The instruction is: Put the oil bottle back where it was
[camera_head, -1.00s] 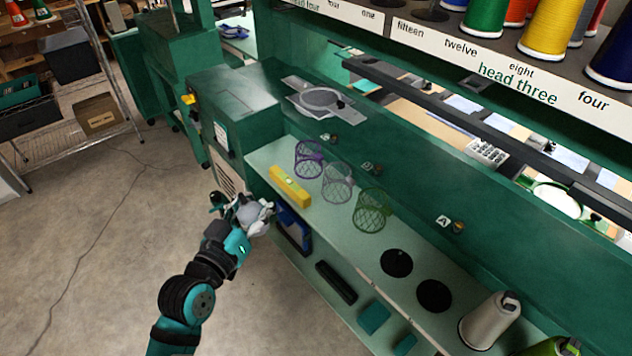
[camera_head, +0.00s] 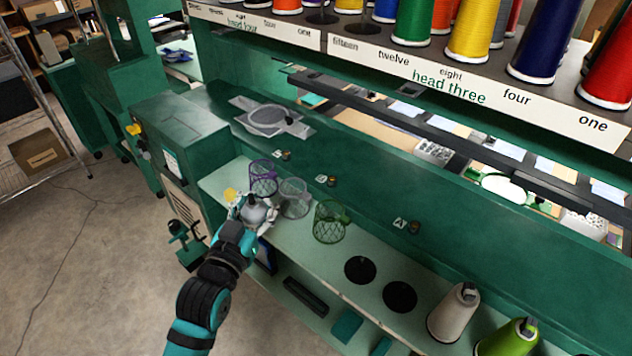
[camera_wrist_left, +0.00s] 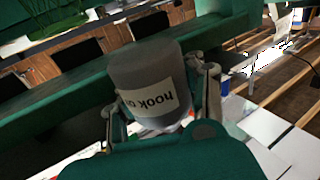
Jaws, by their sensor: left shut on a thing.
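The oil bottle (camera_wrist_left: 148,80), grey with a pale label that reads "hook o…", is between the fingers of my left gripper (camera_wrist_left: 160,108) in the left wrist view. In the head view my left gripper (camera_head: 257,205) is shut on the bottle, over the left end of the pale green shelf (camera_head: 290,240). The gripper hides much of the bottle there. It is close in front of the purple mesh cup (camera_head: 263,179) and the grey mesh cup (camera_head: 294,199). I cannot tell whether the bottle touches the shelf. My right gripper is not in view.
A green mesh cup (camera_head: 330,222) stands to the right, then two black discs (camera_head: 360,270), a cream thread cone (camera_head: 453,314) and a lime green one (camera_head: 508,340). A yellow object (camera_head: 231,194) is mostly hidden behind my gripper. The machine housing (camera_head: 180,135) borders the shelf's left end.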

